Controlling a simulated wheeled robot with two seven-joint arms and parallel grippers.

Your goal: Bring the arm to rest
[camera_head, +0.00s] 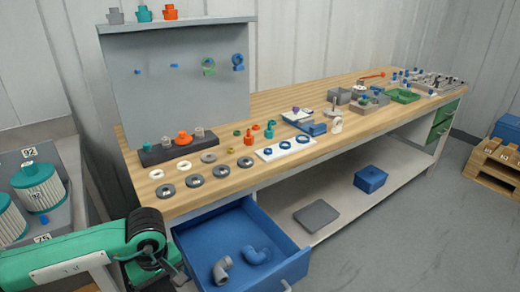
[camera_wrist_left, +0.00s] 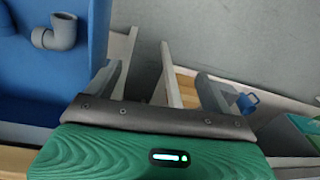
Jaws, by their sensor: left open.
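My left arm (camera_head: 75,262) comes in from the lower left in the head view, green with a dark joint, beside the open blue drawer. In the left wrist view my left gripper (camera_wrist_left: 160,88) has its two grey fingers spread apart with nothing between them. It is close to the blue drawer, which fills the left of that view. My right gripper is in neither view.
The open drawer (camera_head: 187,236) holds a grey elbow (camera_head: 222,268) and a blue elbow (camera_head: 257,255). The wooden bench (camera_head: 225,180) carries rings, fittings and trays. Large filter cartridges (camera_head: 38,187) stand at the left.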

